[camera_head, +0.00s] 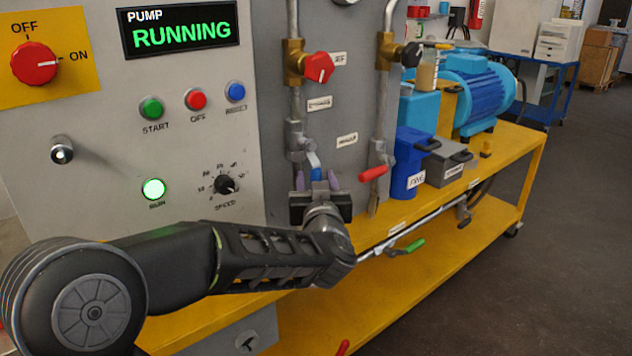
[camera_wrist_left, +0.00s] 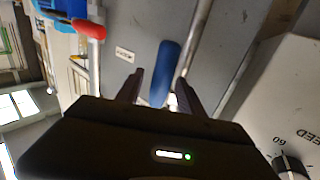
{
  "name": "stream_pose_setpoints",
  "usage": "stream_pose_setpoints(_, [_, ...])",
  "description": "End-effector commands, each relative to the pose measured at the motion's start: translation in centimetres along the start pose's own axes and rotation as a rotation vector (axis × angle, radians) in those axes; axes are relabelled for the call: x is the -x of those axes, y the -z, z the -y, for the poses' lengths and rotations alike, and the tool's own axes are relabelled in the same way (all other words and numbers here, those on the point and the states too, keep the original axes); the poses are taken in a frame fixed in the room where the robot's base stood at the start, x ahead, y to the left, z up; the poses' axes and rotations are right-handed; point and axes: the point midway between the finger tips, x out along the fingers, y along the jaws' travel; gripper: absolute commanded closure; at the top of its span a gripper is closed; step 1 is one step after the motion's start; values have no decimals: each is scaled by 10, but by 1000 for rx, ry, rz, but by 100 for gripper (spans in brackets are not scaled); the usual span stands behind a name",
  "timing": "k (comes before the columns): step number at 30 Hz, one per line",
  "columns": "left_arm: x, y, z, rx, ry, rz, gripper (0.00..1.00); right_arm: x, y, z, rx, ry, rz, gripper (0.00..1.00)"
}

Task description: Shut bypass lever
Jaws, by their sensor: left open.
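Several valve handles show, and I cannot read which one is labelled as the bypass lever. A blue lever (camera_head: 314,162) sits on the left vertical pipe and points down. My left gripper (camera_head: 317,182) is at this lever, its fingers open on either side of it. In the left wrist view the blue lever (camera_wrist_left: 165,72) stands between the two fingers (camera_wrist_left: 160,80), with gaps visible; contact cannot be told. A red lever (camera_head: 373,174) sits on the right pipe, and it also shows in the left wrist view (camera_wrist_left: 88,28). My right gripper is not in view.
A green lever (camera_head: 412,246) is on the low horizontal pipe. A red knob (camera_head: 320,67) and a black knob (camera_head: 411,54) are higher up. The pump panel (camera_head: 180,27) reads RUNNING. Blue bin (camera_head: 408,165) and blue motor (camera_head: 480,90) stand right on the yellow bench (camera_head: 515,150).

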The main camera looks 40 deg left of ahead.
Motion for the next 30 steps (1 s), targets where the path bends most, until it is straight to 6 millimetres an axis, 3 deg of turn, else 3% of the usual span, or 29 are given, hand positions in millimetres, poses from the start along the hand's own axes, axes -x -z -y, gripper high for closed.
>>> stream_pose_setpoints(3, [0, 0, 0, 0, 0, 0, 57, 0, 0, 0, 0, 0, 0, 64])
stream_pose_setpoints(19, [1, 0, 0, 0, 0, -1, 100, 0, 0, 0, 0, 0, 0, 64])
stream_pose_setpoints(30, [1, 0, 0, 0, 0, 0, 100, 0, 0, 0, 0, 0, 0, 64])
